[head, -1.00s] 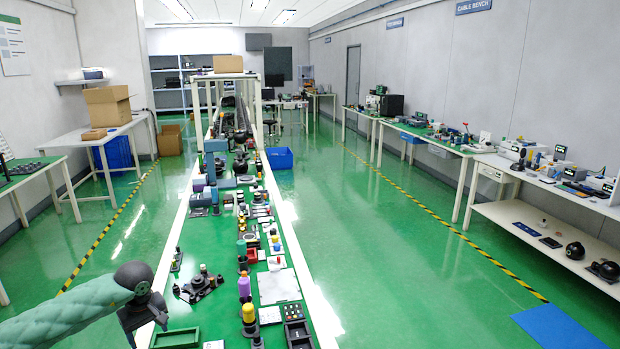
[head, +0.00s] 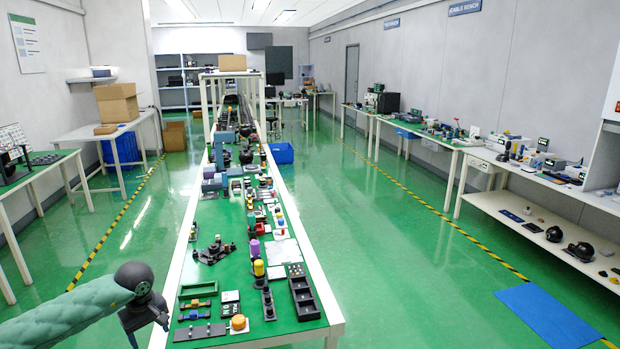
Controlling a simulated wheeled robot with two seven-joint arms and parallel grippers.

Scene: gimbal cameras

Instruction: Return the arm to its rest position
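My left arm, in a green padded sleeve, comes in from the lower left of the head view. Its dark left gripper (head: 146,318) hangs beside the near left corner of the long green-topped bench (head: 200,276). The fingers point down and are small and dark, so I cannot tell whether they are open or shut. I see nothing clearly held in them. My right arm and gripper are not in view.
On the bench's near end are a green tray (head: 198,290), a black compartment tray (head: 303,298), an orange-topped button (head: 238,323) and a yellow-topped part (head: 259,268). A blue mat (head: 550,316) lies on the floor at right.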

